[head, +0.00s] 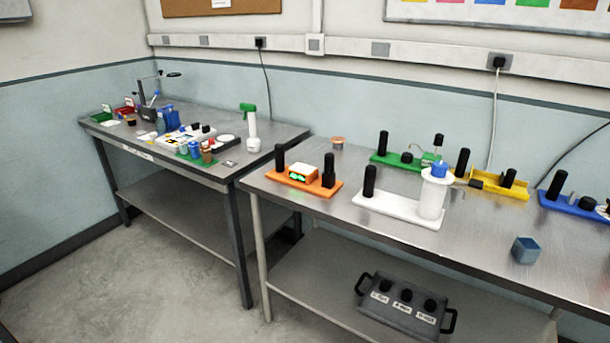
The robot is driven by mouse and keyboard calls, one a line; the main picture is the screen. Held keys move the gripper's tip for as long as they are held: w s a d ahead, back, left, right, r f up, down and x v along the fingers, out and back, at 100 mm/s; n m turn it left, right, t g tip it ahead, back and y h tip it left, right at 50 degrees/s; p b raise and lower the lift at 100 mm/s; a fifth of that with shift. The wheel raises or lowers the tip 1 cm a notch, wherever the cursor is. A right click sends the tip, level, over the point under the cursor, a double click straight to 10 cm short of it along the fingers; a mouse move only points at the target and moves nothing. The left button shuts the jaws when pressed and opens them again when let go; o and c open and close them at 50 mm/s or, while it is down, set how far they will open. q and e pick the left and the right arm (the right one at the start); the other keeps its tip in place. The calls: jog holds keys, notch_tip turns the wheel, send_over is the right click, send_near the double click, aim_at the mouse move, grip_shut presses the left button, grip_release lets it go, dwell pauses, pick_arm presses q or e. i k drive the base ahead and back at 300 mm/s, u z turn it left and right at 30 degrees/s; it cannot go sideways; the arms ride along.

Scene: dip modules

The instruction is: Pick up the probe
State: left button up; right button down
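I cannot tell for sure which thing is the probe. On the right table stand an orange module (305,180) with a lit green display, a white module (398,209) with black post and a white cylinder (432,197) with a blue top. Behind them are a green module (386,160), a yellow module (486,181) and a blue module (572,205), each with black parts; a thin bent metal piece (427,140) shows above the green one, partly hidden by the cylinder. Neither of my grippers is in view.
A blue-grey open cup (524,249) stands near the right table's front edge. A grey box with handles (403,302) sits on the lower shelf. The right table's front middle is clear.

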aim_at(329, 158)
jog(key=z, duration=0.05)
jog(key=k, duration=0.5)
jog(key=u, duration=0.95)
jog(key=i, duration=2.15)
jog(key=z, duration=1.15)
jog(key=i, duration=0.7)
jog(key=z, duration=0.8)
jog(key=k, duration=0.45)
jog(key=z, duration=0.05)
jog(key=i, duration=0.2)
